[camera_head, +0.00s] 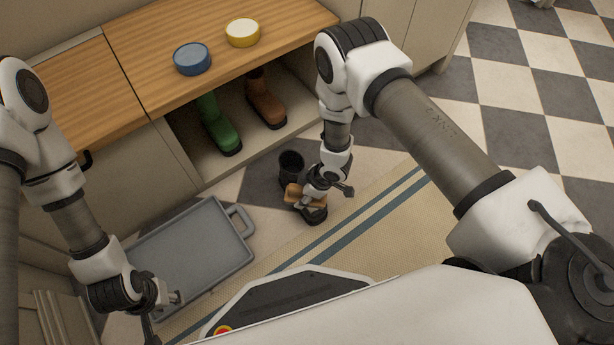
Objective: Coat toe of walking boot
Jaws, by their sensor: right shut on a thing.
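A dark boot (291,165) stands on the floor in front of the cabinet, its shaft opening upward. Its toe end (315,216) points toward me. My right gripper (312,192) is over this boot, shut on a brown brush-like block (293,196) that is low over the foot of the boot. The gripper hides part of the block and boot, and I cannot tell whether the block touches the toe. My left gripper (163,308) is open and empty near the tray's front left.
A grey tray (190,250) with a raised handle lies on the floor to the left. A green boot (219,125) and a brown boot (265,101) stand in the cabinet's open bay. A beige mat (390,235) with blue stripes covers the floor to the right.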

